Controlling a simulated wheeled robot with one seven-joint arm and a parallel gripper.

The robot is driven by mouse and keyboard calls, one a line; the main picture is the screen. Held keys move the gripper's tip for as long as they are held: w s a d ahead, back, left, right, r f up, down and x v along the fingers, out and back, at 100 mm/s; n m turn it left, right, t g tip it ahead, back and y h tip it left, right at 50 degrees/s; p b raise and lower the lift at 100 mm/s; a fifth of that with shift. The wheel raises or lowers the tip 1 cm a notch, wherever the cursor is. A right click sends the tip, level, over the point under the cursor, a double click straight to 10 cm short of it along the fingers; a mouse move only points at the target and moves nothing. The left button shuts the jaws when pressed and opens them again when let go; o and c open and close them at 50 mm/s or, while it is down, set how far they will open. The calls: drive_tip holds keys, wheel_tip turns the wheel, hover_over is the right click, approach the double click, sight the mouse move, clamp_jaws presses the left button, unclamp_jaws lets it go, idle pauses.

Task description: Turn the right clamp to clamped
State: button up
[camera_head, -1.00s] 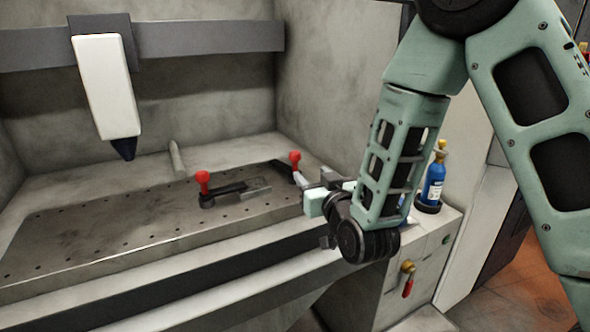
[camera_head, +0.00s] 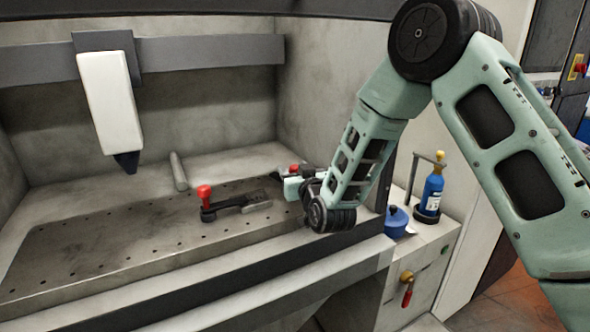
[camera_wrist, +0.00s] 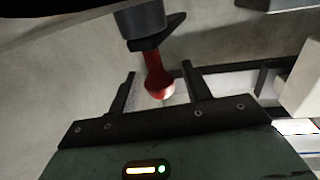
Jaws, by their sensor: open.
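The right clamp has a red knob (camera_head: 294,167) at the right end of the bench bed. The rest of this clamp is mostly hidden behind my gripper (camera_head: 284,175) in the head view. In the wrist view its red handle (camera_wrist: 158,82) stands between the two dark fingers of my gripper (camera_wrist: 161,75), which are open with gaps on both sides. I see no clear contact. A second clamp with a red knob (camera_head: 204,191) and a dark arm lies to the left on the bed.
The perforated bed (camera_head: 100,235) is clear left of the clamps. A white tool head (camera_head: 110,100) hangs above it. The enclosure's right wall (camera_head: 330,90) rises close behind my gripper. A blue pot (camera_head: 396,221) and blue bottle (camera_head: 432,192) stand on the side cabinet.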

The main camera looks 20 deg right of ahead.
clamp_jaws()
drive_tip(key=shift+d+f+n+y+b, duration=0.15)
drive_tip(key=shift+n+y+b, duration=0.55)
drive_tip(key=shift+y+b, duration=0.5)
drive_tip(key=shift+r+n+g+y+b, duration=0.15)
drive_tip(key=shift+n+g+y+b, duration=0.3)
drive_tip(key=shift+n+y+b, duration=0.45)
drive_tip(key=shift+r+n+g+y+b, duration=0.1)
drive_tip(key=shift+n+g+y+b, duration=0.35)
drive_tip(key=shift+y, duration=0.75)
drive_tip(key=shift+n, duration=0.25)
unclamp_jaws()
